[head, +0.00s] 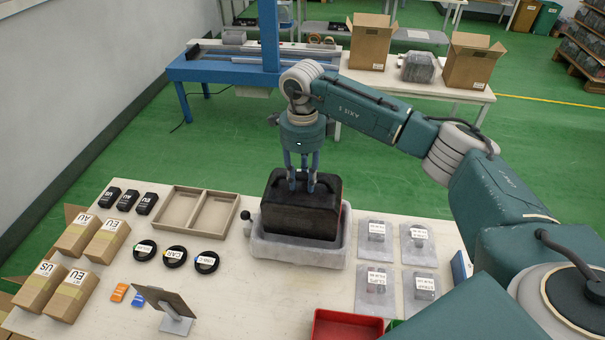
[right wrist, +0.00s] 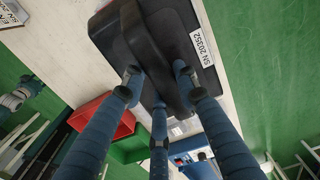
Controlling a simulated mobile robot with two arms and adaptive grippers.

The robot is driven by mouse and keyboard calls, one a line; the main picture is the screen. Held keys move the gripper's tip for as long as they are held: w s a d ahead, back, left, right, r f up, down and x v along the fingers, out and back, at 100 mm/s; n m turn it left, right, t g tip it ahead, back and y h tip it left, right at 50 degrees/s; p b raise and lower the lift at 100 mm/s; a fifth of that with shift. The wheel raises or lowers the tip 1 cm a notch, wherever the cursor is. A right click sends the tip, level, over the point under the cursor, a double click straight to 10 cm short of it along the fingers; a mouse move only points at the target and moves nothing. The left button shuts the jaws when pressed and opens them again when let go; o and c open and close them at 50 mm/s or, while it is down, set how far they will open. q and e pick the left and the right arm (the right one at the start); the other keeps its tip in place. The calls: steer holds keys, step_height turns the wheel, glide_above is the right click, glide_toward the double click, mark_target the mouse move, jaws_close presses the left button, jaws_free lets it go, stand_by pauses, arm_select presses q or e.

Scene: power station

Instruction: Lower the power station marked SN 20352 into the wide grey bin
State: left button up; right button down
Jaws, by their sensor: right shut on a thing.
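The black power station (head: 300,212) is upright over the wide grey bin (head: 290,250), its lower part appearing inside the rim. I cannot tell whether its base touches the bin floor. My right gripper (head: 302,187) comes from above and is shut on the power station's top handle. The right wrist view shows the gripper (right wrist: 158,92) around the handle of the power station (right wrist: 115,42), with a white label reading SN 20352 (right wrist: 203,47). The bin cannot be made out in that view. My left gripper is not in view.
A beige two-compartment tray (head: 198,190) stands left of the bin. Several bagged parts (head: 376,229) lie to its right, and a red bin (head: 345,326) is at the front. Black rolls (head: 174,257), brown boxes (head: 78,236) and a tilted stand (head: 165,302) occupy the left.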

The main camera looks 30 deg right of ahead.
steer(key=shift+w+a+f+b, duration=0.1)
steer(key=shift+f+b, duration=0.35)
steer(key=shift+f, duration=0.35)
steer(key=shift+f+b, duration=2)
steer(key=shift+f, duration=0.85)
